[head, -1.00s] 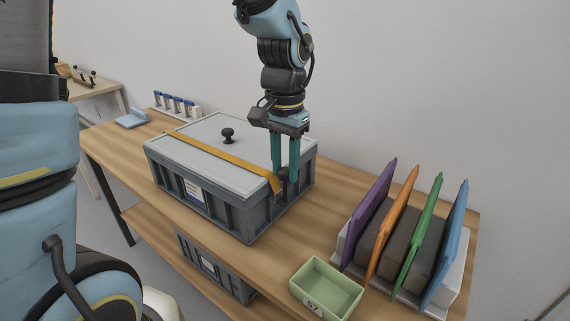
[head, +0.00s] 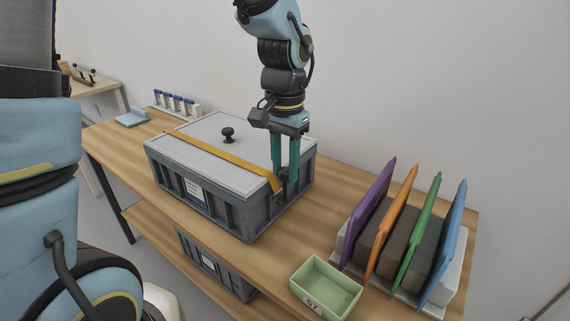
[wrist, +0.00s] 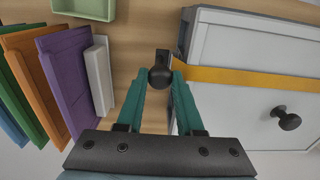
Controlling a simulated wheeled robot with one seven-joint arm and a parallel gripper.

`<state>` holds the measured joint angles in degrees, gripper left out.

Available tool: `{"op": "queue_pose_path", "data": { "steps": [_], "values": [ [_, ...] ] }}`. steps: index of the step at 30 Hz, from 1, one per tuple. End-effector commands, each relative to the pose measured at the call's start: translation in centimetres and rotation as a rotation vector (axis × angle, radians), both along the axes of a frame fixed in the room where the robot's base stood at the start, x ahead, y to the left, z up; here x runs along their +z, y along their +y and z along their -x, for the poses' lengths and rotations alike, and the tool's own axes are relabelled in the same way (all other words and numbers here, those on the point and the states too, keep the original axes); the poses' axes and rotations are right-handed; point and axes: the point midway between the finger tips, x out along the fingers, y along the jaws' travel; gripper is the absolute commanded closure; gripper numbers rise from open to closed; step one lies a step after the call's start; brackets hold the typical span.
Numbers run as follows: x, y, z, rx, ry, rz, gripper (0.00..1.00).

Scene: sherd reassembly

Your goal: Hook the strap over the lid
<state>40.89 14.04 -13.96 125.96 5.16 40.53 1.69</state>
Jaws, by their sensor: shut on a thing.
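A grey crate (head: 255,213) with a lighter grey lid (head: 203,150) stands on the wooden bench. The lid has a black knob (head: 228,134). An orange-yellow strap (head: 225,160) lies across the lid and bends down over its right edge; it also shows in the wrist view (wrist: 250,77). My gripper (head: 284,180) is at the crate's right end with its teal fingers pointing down. In the wrist view its fingertips (wrist: 160,78) are shut on a dark round knob at the strap's end (wrist: 161,77). Whether the strap's end is hooked onto anything cannot be told.
A green bin (head: 326,287) and a rack of coloured panels (head: 405,240) stand to the right of the crate. A tube rack (head: 177,104) and a pale blue object (head: 132,118) are at the back left. Another grey crate (head: 215,268) sits on the lower shelf.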

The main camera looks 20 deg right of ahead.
Motion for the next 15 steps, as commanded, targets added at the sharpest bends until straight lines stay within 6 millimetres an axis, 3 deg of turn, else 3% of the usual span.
{"op": "queue_pose_path", "data": {
  "steps": [15],
  "values": [
    [-0.01, 0.25, -0.35, 0.0, 0.002, -0.001, 1.0]
  ]
}}
